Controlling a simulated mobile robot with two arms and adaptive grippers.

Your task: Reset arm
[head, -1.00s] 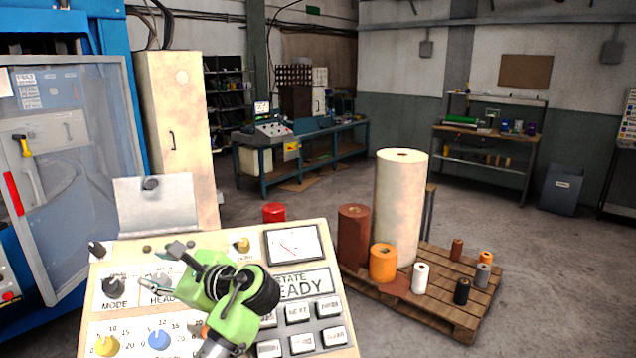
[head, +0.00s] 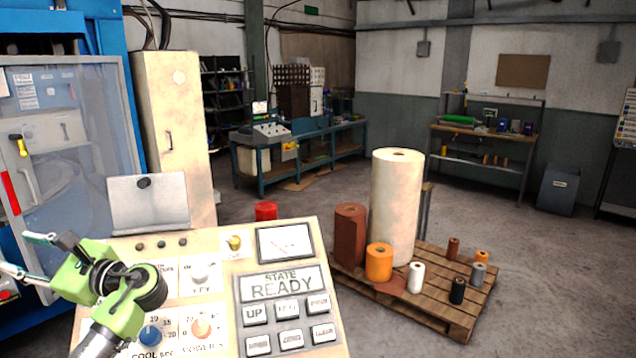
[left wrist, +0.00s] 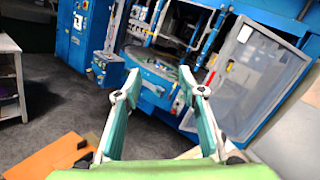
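My left gripper (head: 20,254) is green with pale fingertips and is at the lower left of the head view. It is over the left edge of a cream control panel (head: 219,298) and points left. In the left wrist view its two teal fingers (left wrist: 160,73) are spread apart with nothing between them. Beyond them is a blue machine (left wrist: 165,68). The arm covers the lower left part of the panel. My right gripper is in neither view.
The panel has knobs, keys and a display (head: 281,284) reading READY. A red button (head: 266,211) stands behind it. A pallet (head: 440,313) with several rolls is at the right. A cream cabinet (head: 172,125) is behind the panel. Open floor lies beyond.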

